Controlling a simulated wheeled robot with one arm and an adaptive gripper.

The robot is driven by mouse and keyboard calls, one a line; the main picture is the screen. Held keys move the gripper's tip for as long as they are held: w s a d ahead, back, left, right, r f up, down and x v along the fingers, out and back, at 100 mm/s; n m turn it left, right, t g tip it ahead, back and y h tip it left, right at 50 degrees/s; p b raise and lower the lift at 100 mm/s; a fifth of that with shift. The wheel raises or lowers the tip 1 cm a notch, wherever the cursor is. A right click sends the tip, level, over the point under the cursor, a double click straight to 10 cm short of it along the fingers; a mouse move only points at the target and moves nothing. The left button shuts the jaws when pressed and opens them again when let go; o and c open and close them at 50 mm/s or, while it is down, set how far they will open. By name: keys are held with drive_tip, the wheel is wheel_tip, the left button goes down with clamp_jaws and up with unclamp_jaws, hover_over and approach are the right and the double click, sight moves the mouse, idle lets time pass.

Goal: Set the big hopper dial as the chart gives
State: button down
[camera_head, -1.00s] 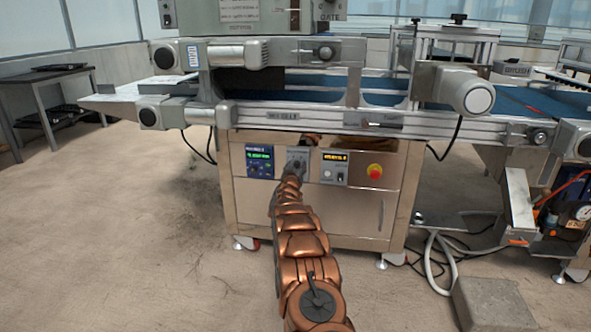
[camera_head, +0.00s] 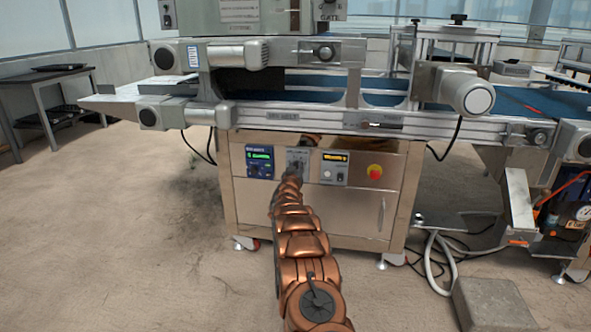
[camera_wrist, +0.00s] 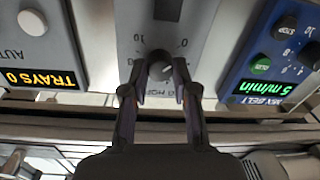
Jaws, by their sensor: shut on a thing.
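The dial (camera_wrist: 159,64) is a dark round knob on a grey panel (camera_wrist: 160,18), seen upside down in the wrist view. The numbers 10 and 0 show on its scale. My gripper (camera_wrist: 160,78) is shut on the dial, with one finger on each side. The panel label is partly hidden behind the fingers, and the dial's exact setting cannot be read. In the head view my gripper reaches the same grey panel (camera_head: 297,155) on the machine's front, where my arm hides the dial. No chart is readable; the white plates (camera_head: 239,11) on the upper housing are too small.
A blue belt control box (camera_wrist: 270,60) reading 5 m/min and a tray counter box (camera_wrist: 40,45) reading TRAYS 0 flank the dial closely. A red emergency button (camera_head: 374,171) sits farther right. The conveyor rail (camera_head: 290,115) overhangs the panel. The floor at left is clear.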

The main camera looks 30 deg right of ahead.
drive_tip(key=m+b, duration=0.2)
drive_tip(key=m, duration=0.5)
drive_tip(key=m+h+b, duration=0.1)
drive_tip(key=m+b, duration=0.1)
drive_tip(key=m, duration=0.5)
drive_tip(key=m+b, duration=0.2)
drive_tip(key=m, duration=0.5)
drive_tip(key=shift+f+m+b, duration=0.25)
drive_tip(key=shift+m+b, duration=0.05)
drive_tip(key=shift+a, duration=0.1)
idle(0.3)
drive_tip(key=c, duration=0.9)
unclamp_jaws()
drive_tip(key=shift+r, duration=0.1)
drive_tip(key=shift+s+m, duration=0.1)
drive_tip(key=shift+m, duration=0.2)
